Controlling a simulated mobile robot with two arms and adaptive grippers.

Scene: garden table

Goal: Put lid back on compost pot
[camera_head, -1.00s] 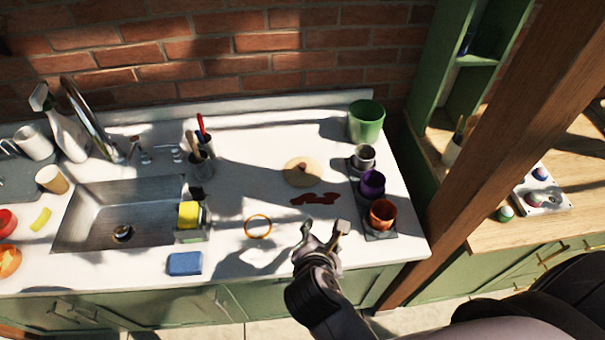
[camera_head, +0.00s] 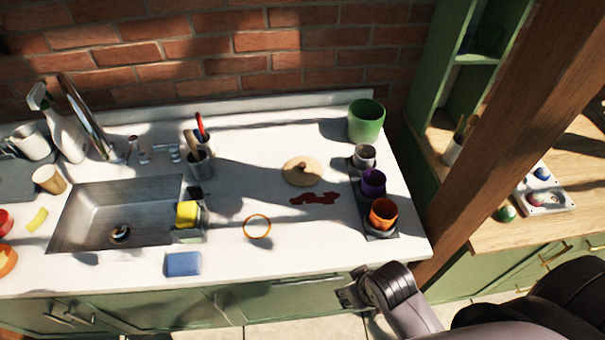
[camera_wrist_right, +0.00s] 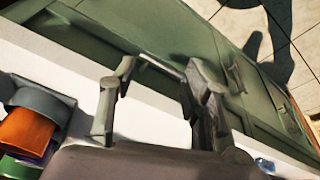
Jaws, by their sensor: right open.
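The round tan lid (camera_head: 301,173) with a small brown knob lies flat on the white counter. The green pot (camera_head: 366,122) stands upright with an open top at the back right of the counter, apart from the lid. My right gripper (camera_head: 348,291) is low at the counter's front edge, in front of the green cabinet doors, well away from lid and pot. The right wrist view shows its two fingers (camera_wrist_right: 162,75) spread and empty. My left gripper is not in view.
A dark tray (camera_head: 381,235) holds grey, purple and orange cups right of the lid. A reddish-brown spill (camera_head: 315,198) lies in front of the lid. An orange ring (camera_head: 257,227), blue sponge (camera_head: 183,264) and sink (camera_head: 120,215) are left. The counter between ring and tray is clear.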

